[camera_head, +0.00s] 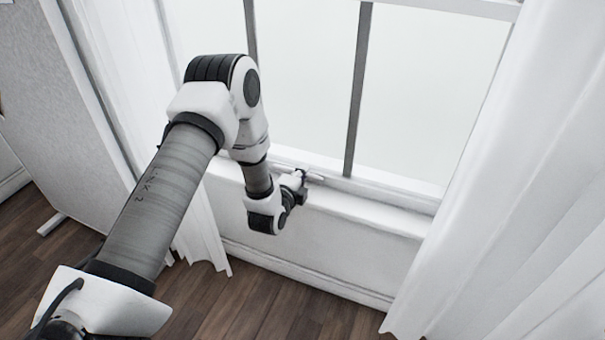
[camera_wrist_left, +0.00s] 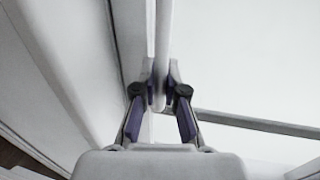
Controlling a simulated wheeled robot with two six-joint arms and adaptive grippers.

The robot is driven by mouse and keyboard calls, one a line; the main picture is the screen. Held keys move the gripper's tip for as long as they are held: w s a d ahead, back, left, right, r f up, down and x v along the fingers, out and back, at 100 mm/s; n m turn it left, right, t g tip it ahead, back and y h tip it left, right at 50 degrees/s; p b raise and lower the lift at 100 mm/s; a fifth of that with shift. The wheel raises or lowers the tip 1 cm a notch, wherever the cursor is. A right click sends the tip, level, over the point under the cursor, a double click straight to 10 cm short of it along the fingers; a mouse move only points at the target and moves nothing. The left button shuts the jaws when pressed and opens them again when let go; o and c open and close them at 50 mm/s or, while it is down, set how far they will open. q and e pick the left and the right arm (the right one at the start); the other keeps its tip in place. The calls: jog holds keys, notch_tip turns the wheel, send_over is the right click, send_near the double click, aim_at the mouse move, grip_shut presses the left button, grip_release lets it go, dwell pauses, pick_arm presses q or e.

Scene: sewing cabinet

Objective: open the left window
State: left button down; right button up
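The window (camera_head: 355,95) has pale panes with dark bars and a white frame. My left arm comes in from the left across it. My left gripper (camera_head: 312,177) is at the white bottom rail (camera_head: 385,188) of the window, just above the sill. In the left wrist view, the two fingers of my left gripper (camera_wrist_left: 161,85) stand a small gap apart, one on each side of a narrow white strip (camera_wrist_left: 163,30). I cannot tell whether they press on it. My arm hides part of the window's left side. My right gripper is not in view.
White curtains hang at the left (camera_head: 128,80) and at the right (camera_head: 510,190) of the window. The white wall (camera_head: 340,255) below the sill is bare. The dark wooden floor (camera_head: 250,300) is clear where it shows. A grey panel (camera_head: 45,90) stands at the far left.

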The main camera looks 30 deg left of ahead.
pick_arm(q)
jog(key=shift+r, duration=0.1)
jog(key=shift+w+r+p, duration=0.1)
jog(key=shift+r+p, duration=0.35)
jog(key=shift+p, duration=0.15)
jog(key=p, duration=2.2)
send_near(310, 82)
jog(key=x, duration=0.5)
jog(key=shift+w+r, duration=0.1)
jog(key=shift+r, duration=0.05)
jog(key=shift+b, duration=0.3)
jog(key=c, duration=1.2)
grip_release()
jog(key=shift+f, duration=0.2)
jog(key=v, duration=1.2)
